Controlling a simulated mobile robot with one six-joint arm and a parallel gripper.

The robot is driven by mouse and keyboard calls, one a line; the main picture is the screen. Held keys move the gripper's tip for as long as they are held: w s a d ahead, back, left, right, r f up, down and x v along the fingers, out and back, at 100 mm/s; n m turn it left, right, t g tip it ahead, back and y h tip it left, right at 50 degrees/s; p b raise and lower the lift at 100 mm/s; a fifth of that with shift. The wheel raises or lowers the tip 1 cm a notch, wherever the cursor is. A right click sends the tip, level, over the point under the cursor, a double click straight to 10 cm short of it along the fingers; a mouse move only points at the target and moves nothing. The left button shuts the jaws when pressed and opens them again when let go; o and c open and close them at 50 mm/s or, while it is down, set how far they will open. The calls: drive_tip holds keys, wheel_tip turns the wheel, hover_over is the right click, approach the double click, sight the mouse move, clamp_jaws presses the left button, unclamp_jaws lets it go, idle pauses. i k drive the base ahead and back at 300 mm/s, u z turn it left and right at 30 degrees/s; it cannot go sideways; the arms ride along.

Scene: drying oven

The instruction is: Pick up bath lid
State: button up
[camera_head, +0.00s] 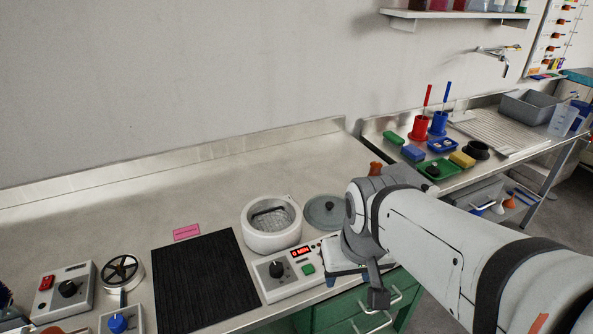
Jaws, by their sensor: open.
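The bath lid (326,212) is a round, flat, grey-green disc with a small dark knob. It lies on the steel bench just right of the bath (271,240), a white round pot, which stands uncovered with a dark bar across its inside. My gripper (376,288) is at the end of my arm, in front of and to the right of the lid, over the bench's front edge. It is dark and only partly seen, with its jaws open and nothing visible in them. My wrist lies close to the lid's right edge in the picture.
A control box (289,271) with a dial and red display sits in front of the bath. A black mat (204,283) and pink label (186,232) lie to its left. A green tray (438,170) and other items stand on the right bench. The bench behind the bath is clear.

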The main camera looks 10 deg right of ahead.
sight(324, 210)
drive_tip(key=u, duration=2.15)
drive_tip(key=k, duration=1.05)
drive_tip(key=z, duration=1.6)
drive_tip(key=i, duration=0.95)
